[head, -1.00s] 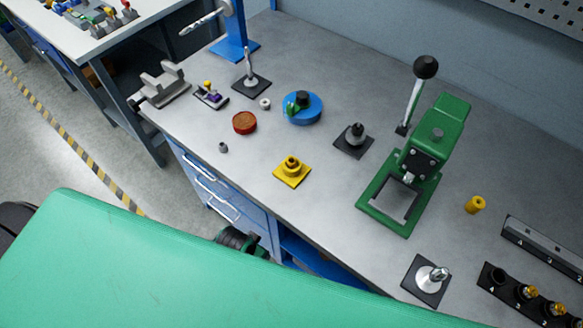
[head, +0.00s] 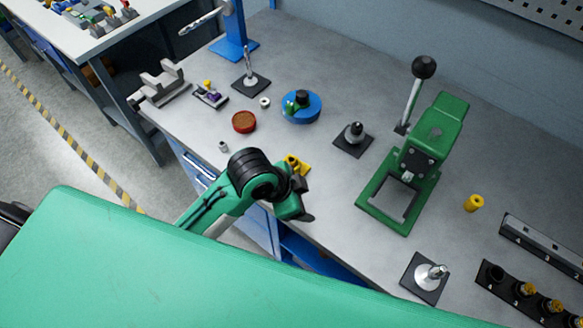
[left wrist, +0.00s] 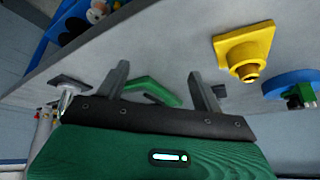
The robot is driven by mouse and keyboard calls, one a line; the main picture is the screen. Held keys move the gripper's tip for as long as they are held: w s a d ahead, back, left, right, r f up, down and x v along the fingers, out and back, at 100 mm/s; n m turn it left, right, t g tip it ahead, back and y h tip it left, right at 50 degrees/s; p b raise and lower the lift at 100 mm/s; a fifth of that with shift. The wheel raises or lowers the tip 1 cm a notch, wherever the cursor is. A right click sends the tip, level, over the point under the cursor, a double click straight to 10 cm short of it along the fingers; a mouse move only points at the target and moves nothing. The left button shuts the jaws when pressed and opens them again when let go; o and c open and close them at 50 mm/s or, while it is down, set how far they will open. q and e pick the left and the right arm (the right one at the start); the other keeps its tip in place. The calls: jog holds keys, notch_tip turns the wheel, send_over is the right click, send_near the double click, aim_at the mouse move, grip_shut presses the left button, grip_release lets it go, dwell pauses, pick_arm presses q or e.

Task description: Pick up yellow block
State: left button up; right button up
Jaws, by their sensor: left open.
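The yellow block (head: 304,169), a square base with a round hollow boss, lies on the grey bench near its front edge. In the head view my left arm covers much of it. In the left wrist view the whole block (left wrist: 245,50) shows at upper right, apart from my fingers. My left gripper (head: 304,208) is beside the block, at the bench's front edge. Its two grey fingers (left wrist: 160,78) are apart with nothing held between them. My right gripper is not in view.
A green press (head: 425,155) stands right of the block. A dark plate with a grey knob (head: 354,134), a blue disc (head: 308,112) and a red disc (head: 243,122) lie behind it. A small yellow cylinder (head: 473,203) stands farther right. The bench between block and press is clear.

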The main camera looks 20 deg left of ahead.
pick_arm(q)
jog(key=w+d+r+m+g, duration=0.1)
jog(key=w+d+r+m, duration=0.2)
jog(key=m, duration=0.2)
notch_tip(320, 180, up, 7)
jog(key=m+g+y, duration=0.3)
jog(key=m+y, duration=0.2)
jog(key=m, duration=0.3)
send_over(292, 159)
jog(key=f, duration=0.2)
jog(key=f+p, duration=0.1)
jog(key=f, duration=0.4)
jog(key=shift+s+a+f+p, duration=0.2)
jog(key=shift+a+f+p, duration=0.1)
jog(key=shift+p, duration=0.05)
jog(key=shift+d+f+p, duration=0.1)
jog(key=shift+f+p, duration=0.25)
jog(key=shift+f, duration=0.1)
notch_tip(292, 159, down, 4)
jog(key=shift+w+d+r+p, duration=0.1)
jog(key=shift+d+r+p, duration=0.05)
jog(key=shift+p, duration=0.65)
jog(key=shift+f, duration=0.45)
jog(key=shift+c, duration=0.2)
